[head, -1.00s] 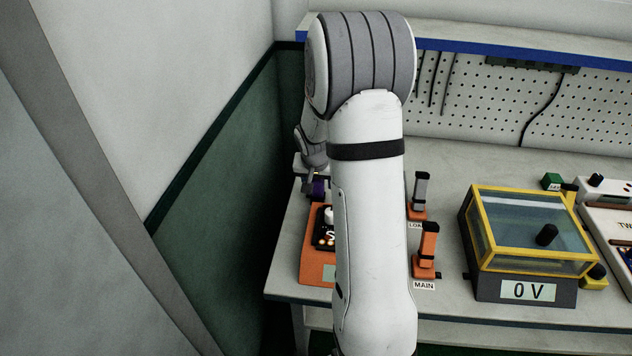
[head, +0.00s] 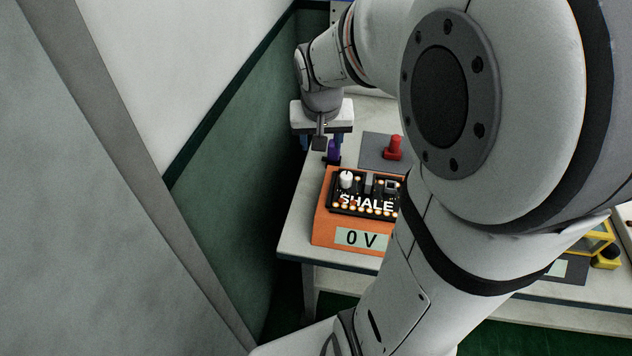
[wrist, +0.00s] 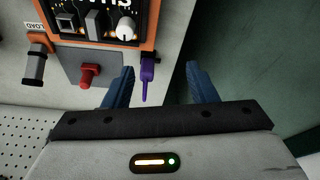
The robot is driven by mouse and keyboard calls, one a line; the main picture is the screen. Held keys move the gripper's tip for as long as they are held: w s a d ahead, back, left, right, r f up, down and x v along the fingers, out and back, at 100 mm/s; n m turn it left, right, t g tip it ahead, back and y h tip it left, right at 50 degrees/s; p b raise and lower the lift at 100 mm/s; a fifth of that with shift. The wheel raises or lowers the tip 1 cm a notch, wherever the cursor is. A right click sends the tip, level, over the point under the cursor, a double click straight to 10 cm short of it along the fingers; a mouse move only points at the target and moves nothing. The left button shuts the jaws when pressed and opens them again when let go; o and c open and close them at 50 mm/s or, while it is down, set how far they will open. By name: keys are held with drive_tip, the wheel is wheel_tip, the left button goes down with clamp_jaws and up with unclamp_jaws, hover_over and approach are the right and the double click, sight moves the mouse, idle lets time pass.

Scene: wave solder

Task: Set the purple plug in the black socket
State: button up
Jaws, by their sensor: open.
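The purple plug (head: 333,152) stands by the table's left edge, behind the orange box. In the wrist view the plug (wrist: 147,76) shows between my blue fingers, nearer the left finger, with a gap on both sides. My gripper (wrist: 160,69) is open and empty. In the head view my gripper (head: 325,148) hangs over the plug, partly hiding it. I cannot make out a black socket for certain in either view.
The orange box (head: 320,228) has a black SHALE panel and a 0 V display. A red part (head: 393,147) stands on a grey plate (wrist: 72,62) beside the plug. An orange LOAD switch (wrist: 38,45) is farther off. My arm hides much of the table's right side.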

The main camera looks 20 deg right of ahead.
drive_tip(key=s+a+n+y, duration=0.1)
drive_tip(key=s+a+n, duration=0.3)
drive_tip(key=s, duration=0.9)
drive_tip(key=a, duration=0.3)
drive_tip(key=shift+s+a+r+g, duration=0.2)
drive_tip(key=shift+s+r+g, duration=0.05)
drive_tip(key=shift+s+g, duration=0.1)
